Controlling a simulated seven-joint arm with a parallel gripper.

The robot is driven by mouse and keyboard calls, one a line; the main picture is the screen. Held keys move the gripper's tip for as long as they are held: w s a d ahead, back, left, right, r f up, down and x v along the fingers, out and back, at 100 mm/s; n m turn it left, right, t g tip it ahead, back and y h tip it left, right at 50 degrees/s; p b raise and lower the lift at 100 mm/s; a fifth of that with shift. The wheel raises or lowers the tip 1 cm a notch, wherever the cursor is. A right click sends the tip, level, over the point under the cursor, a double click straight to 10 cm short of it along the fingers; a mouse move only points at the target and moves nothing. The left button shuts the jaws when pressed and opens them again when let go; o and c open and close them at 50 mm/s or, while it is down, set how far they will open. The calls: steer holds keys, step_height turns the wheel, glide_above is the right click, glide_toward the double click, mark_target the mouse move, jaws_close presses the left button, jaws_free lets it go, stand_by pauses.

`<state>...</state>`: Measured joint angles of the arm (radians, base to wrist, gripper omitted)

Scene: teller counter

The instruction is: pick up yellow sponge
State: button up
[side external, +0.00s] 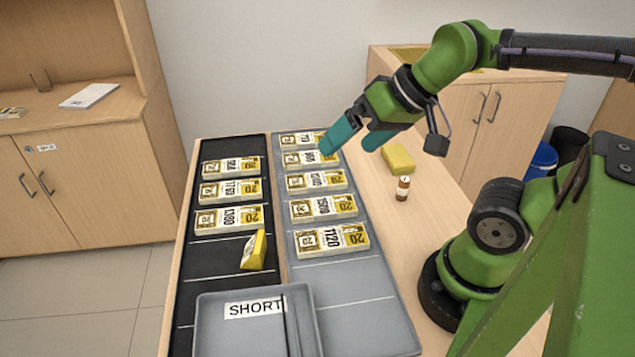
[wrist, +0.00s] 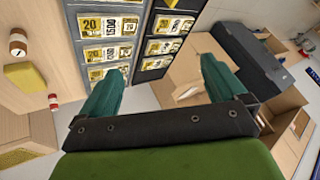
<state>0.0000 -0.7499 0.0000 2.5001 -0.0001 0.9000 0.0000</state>
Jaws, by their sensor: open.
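The yellow sponge (side external: 398,159) lies on the wooden counter, right of the grey note tray, behind the small brown bottle. It also shows at the left edge of the wrist view (wrist: 25,77). My gripper (side external: 347,148) is open, with teal fingers spread and nothing between them. In the side view it hangs above the far end of the grey tray, left of the sponge and apart from it. In the wrist view the fingers (wrist: 158,68) point towards the trays, with the sponge well to their left.
A brown bottle (side external: 402,188) stands just in front of the sponge. A grey bin labelled SHORT (side external: 210,320) is at the front.

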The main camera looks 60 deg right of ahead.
steer(key=shift+d, duration=0.1)
steer(key=m+g+h, duration=0.4)
steer(key=m+h, duration=0.1)
glide_toward(398, 155)
steer(key=x, duration=0.3)
steer(key=shift+s+a+f, duration=0.1)
steer(key=shift+a+f, duration=0.05)
steer(key=shift+a, duration=0.05)
steer(key=shift+d+x, duration=0.15)
steer(key=shift+x, duration=1.3)
steer(key=shift+d+x, duration=0.15)
steer(key=shift+x, duration=1.3)
steer(key=c, duration=1.1)
